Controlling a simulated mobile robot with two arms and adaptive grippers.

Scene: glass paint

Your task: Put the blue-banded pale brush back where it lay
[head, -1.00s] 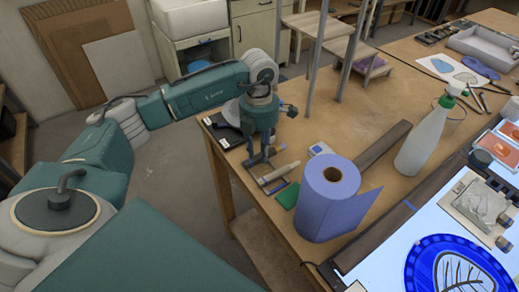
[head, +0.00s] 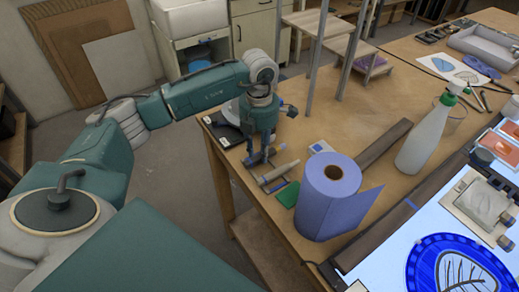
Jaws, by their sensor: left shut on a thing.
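My left gripper (head: 258,163) is low over the near left corner of the wooden table, its fingers pointing down. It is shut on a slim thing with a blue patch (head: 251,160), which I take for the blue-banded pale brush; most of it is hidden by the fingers. A pale stick-like tool (head: 280,173) lies just right of and below the fingertips, with a small blue piece beside it. Whether the held brush touches the table is too small to tell. My right gripper is out of view.
A blue paper roll (head: 329,200) stands close on the right, with a green pad (head: 288,195) between. A small white-and-blue item (head: 319,147) lies behind. A spray bottle (head: 424,135) and a lit panel (head: 395,250) are further right. The table's left edge is near.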

